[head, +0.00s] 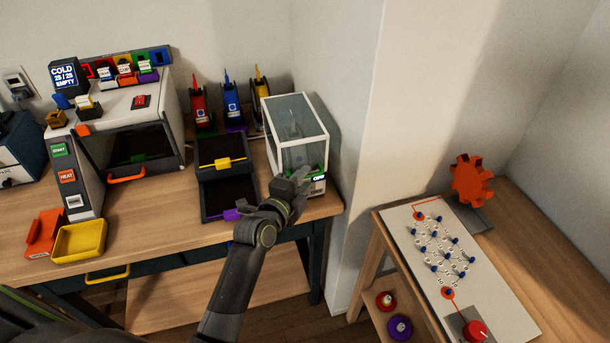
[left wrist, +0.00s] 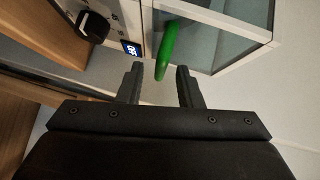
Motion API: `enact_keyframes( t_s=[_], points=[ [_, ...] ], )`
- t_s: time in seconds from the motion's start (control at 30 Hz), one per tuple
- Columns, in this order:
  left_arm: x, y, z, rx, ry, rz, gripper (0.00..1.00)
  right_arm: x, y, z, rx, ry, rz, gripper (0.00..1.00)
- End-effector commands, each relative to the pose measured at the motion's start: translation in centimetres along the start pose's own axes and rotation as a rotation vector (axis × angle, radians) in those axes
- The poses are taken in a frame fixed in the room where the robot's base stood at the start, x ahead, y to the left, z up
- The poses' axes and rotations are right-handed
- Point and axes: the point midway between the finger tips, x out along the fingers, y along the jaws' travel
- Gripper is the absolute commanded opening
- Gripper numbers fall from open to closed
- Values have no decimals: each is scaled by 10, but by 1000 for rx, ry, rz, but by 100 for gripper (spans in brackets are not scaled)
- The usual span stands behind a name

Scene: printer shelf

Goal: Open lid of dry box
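The dry box (head: 297,133) is a white-framed case with clear glass walls at the right end of the wooden table. Its lid looks closed. A green handle (left wrist: 167,48) sticks out from its front, and a small display reading OFF (left wrist: 131,47) and a black knob (left wrist: 93,27) are beside it. My left gripper (head: 300,177) is at the box's front, near the handle. In the left wrist view its two fingers (left wrist: 158,85) are apart, with the handle's end ahead of and between them, not gripped. My right gripper is not in view.
A white machine (head: 140,125) and a yellow bin (head: 80,241) are farther left. A wall corner (head: 365,150) is close on the right, then a second table with a white board (head: 455,265).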

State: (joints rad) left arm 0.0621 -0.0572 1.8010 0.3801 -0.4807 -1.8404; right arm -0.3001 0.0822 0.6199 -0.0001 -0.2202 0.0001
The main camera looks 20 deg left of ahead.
Motion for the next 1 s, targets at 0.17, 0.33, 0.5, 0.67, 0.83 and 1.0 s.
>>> enact_keyframes(
  t_s=[0.17,0.33,0.5,0.67,0.83,1.0],
  points=[
    [10,0,0,0,0,0,32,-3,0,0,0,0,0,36],
    [12,0,0,0,0,0,32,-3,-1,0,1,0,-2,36],
    [12,0,0,0,0,0,31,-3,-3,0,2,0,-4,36],
    [12,0,0,0,0,0,10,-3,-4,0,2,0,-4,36],
    [12,0,0,0,0,0,0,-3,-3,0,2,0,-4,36],
    [12,0,0,0,0,1,0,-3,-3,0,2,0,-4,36]
  ],
)
